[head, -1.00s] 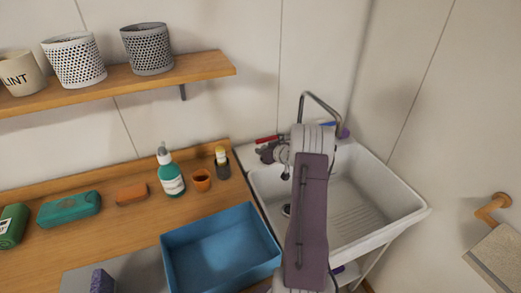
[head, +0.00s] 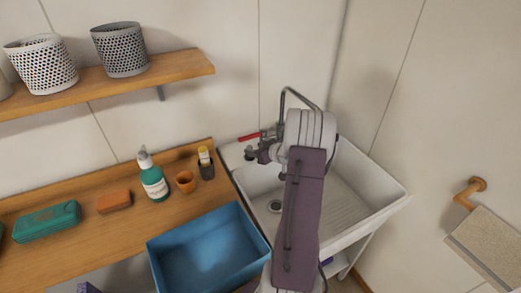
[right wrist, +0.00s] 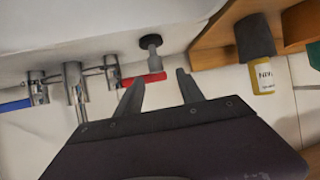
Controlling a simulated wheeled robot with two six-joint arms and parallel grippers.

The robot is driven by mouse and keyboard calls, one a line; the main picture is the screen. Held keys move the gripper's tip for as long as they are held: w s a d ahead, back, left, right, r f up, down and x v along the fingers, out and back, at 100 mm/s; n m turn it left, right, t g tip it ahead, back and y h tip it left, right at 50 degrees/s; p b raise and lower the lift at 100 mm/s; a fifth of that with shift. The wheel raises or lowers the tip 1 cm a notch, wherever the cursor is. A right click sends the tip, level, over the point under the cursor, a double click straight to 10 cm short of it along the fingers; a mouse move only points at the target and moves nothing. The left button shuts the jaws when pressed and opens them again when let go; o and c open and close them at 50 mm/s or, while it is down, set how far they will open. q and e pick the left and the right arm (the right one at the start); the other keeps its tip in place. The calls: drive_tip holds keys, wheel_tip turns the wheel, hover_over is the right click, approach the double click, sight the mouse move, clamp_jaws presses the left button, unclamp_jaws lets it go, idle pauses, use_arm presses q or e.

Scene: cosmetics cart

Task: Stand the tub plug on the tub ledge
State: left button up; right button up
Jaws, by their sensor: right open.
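The grey tub plug (right wrist: 150,42) stands upright on the white tub ledge (right wrist: 100,54), in the right wrist view, where up is turned toward the bottom. Its broad dark disc is on the ledge and its stem points up. In the head view the plug (head: 250,153) is a small dark shape on the ledge at the tub's back left. My right gripper (right wrist: 160,77) is open and empty, with its fingertips apart from the plug. In the head view the right gripper (head: 264,150) is just right of the plug, partly hidden by my wrist. My left gripper is not in view.
A tap (right wrist: 72,85) with red (right wrist: 145,79) and blue (right wrist: 14,105) levers stands beside the plug. A blue bin (head: 208,250) is left of the tub (head: 365,195).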

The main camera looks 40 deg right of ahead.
drive_tip(key=shift+v, duration=1.8)
